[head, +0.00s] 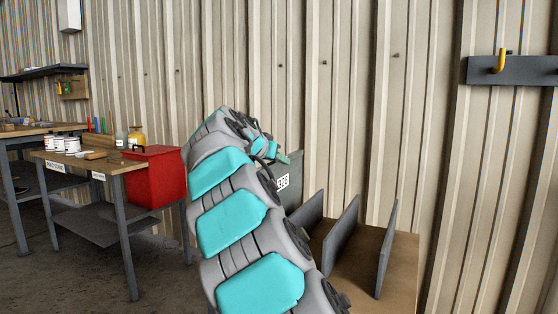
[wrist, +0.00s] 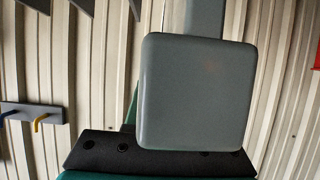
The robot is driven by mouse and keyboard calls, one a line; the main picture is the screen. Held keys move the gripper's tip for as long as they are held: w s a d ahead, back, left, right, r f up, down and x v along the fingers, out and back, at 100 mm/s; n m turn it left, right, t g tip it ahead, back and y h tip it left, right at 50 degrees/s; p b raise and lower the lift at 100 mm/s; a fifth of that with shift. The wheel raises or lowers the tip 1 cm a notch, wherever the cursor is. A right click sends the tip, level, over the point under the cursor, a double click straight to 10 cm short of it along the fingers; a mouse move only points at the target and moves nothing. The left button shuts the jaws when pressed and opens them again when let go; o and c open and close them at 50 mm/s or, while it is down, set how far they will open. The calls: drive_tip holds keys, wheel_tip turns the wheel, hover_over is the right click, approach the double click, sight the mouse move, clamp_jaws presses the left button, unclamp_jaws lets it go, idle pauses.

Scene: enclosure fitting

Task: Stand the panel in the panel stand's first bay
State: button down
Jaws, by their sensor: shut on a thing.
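The panel (head: 293,172) is a dark grey plate with a white label, partly hidden behind my arm in the head view. My gripper (head: 280,158) is at its upper edge, shut on it; the fingertips are mostly hidden. The panel stand (head: 402,262) is a brown base with upright grey dividers, at the lower right of the head view. The panel is left of and behind the visible dividers; I cannot tell whether it touches the stand. My arm hides the stand's left end.
A corrugated wall (head: 345,80) stands close behind the stand. A dark rail with a yellow hook (head: 500,61) is on the right. A red bin (head: 154,176) and a workbench (head: 125,165) with jars and bottles stand on the left. Floor shows between bench and arm.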

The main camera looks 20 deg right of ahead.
drive_tip(key=c, duration=0.7)
unclamp_jaws()
